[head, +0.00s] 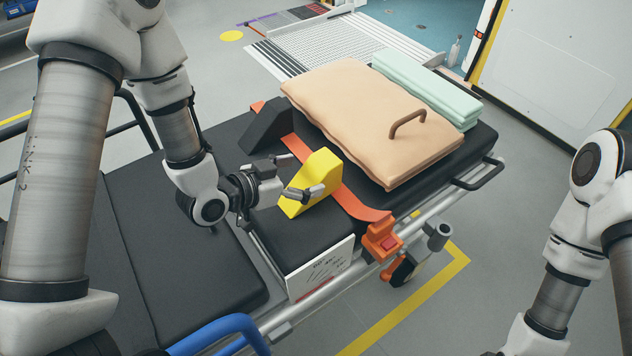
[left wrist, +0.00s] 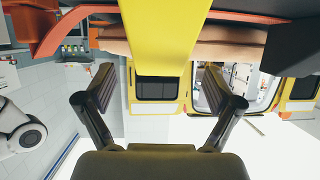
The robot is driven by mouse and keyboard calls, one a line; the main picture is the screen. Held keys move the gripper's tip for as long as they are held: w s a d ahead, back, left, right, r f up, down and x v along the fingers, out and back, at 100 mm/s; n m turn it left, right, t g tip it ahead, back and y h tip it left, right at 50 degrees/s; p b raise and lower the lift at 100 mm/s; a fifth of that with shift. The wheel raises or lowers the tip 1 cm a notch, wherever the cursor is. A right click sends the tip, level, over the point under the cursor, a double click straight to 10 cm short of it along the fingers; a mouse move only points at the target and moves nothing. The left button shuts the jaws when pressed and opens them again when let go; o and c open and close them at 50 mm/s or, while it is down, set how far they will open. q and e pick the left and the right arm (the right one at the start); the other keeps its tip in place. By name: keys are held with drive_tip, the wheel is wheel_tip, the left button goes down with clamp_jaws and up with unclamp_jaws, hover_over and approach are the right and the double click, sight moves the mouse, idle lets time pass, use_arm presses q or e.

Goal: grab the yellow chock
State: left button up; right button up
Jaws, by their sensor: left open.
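The yellow chock (head: 318,171) is a wedge-shaped block standing on the dark stretcher pad, against the orange strap. My left gripper (head: 303,175) is open at its near left side, with one finger toward the far side and the other in front of the chock's near face. In the left wrist view the chock (left wrist: 165,35) fills the top middle, beyond and between the two spread fingers (left wrist: 165,92). Whether the fingers touch it cannot be told. My right arm shows at the right edge; its gripper is out of view.
A black wedge (head: 268,128) stands behind the chock. The orange strap (head: 355,200) runs to a buckle (head: 382,240). A tan blanket (head: 365,115) with a handle and a folded mint cloth (head: 430,85) lie beyond. A white printed card (head: 320,272) hangs at the near edge.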

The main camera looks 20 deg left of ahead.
sight(313, 171)
use_arm(q)
drive_tip(key=x, duration=0.4)
drive_tip(key=shift+w, duration=0.15)
drive_tip(key=c, duration=0.3)
clamp_jaws()
drive_tip(key=shift+r, duration=0.15)
